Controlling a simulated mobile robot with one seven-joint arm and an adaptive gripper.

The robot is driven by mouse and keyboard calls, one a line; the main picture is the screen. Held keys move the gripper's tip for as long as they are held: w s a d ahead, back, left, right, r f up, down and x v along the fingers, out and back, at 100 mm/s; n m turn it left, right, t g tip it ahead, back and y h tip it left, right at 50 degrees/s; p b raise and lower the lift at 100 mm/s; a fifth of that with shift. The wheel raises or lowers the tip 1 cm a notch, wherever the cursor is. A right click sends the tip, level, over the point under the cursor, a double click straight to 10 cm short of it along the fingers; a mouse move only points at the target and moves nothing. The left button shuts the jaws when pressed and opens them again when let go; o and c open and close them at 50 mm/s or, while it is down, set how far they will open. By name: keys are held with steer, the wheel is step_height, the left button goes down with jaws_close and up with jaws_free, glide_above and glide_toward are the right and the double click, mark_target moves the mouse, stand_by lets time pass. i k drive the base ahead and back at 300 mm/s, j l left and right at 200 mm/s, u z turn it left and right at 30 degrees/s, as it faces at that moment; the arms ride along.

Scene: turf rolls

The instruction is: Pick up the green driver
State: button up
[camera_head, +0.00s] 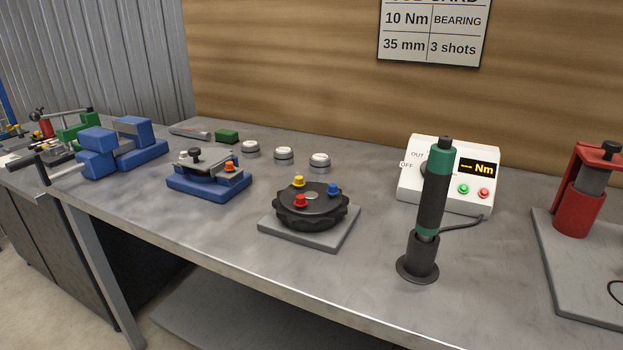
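The green driver (432,190) stands upright at the right of the workbench. It has a dark grey body with a green band near its top and a thinner green band low down. Its lower end sits in a round dark holder (418,268) on the bench. A cord runs from near its base to the white control box (407,192) behind it. The box has a yellow "--- Nm" display, a green button and a red button. The driver hides part of the box. My gripper is not in view.
Left of the driver, a black round fixture (310,208) with coloured knobs sits on a grey plate. A red press (577,208) stands at the right. A blue fixture (208,183), several small white-topped discs and a blue vise (120,150) lie further left. The front bench strip is clear.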

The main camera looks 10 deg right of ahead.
mark_target(442, 154)
steer(key=z, duration=0.75)
steer(key=j+z, duration=0.1)
steer(key=z, duration=0.35)
steer(key=k+j+z, duration=0.1)
steer(key=z, duration=0.35)
steer(key=j+z, duration=0.1)
steer(key=z, duration=0.35)
steer(key=k+j, duration=0.15)
steer(key=k, duration=0.05)
